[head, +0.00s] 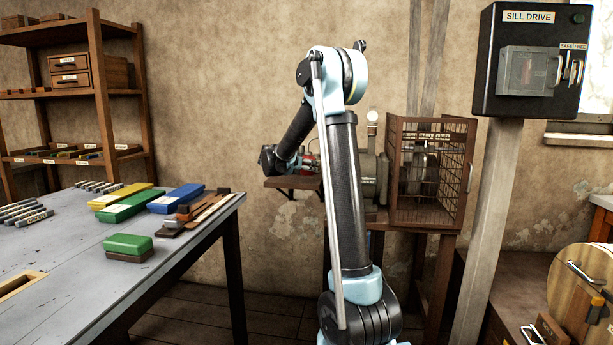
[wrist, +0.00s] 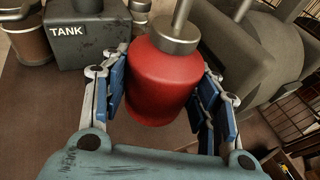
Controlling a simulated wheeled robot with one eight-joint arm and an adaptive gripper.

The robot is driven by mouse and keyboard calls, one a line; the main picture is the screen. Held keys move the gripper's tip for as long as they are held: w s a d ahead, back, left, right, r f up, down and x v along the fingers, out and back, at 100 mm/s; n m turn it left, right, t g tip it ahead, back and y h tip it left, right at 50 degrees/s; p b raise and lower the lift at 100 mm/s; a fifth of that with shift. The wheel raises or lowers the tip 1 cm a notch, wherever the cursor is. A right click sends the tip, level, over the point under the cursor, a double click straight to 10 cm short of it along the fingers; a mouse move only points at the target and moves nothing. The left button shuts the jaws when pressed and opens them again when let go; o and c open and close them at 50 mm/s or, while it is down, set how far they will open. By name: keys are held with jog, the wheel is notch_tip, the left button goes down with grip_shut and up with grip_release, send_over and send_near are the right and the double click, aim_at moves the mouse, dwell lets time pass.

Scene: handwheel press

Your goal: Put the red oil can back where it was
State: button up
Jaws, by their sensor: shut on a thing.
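The red oil can (wrist: 160,82) is in the middle of the wrist view, with a grey metal collar and spout on top. My gripper (wrist: 164,92) is around its body, with a blue-padded finger on each side. In the head view only a small red patch of the can (head: 309,160) shows by my gripper (head: 300,164), above a brown ledge (head: 285,183). The can's underside is hidden, so I cannot tell whether it touches the surface below.
A grey box labelled TANK (wrist: 88,38) and a copper-coloured vessel (wrist: 27,40) stand left of the can. A large grey cylinder (wrist: 245,50) is close at right. A wire cage (head: 432,180) stands right of the ledge. A workbench (head: 60,260) with coloured blocks is at left.

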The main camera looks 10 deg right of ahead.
aim_at(303, 171)
jog(key=shift+f, duration=1.55)
jog(key=o, duration=1.3)
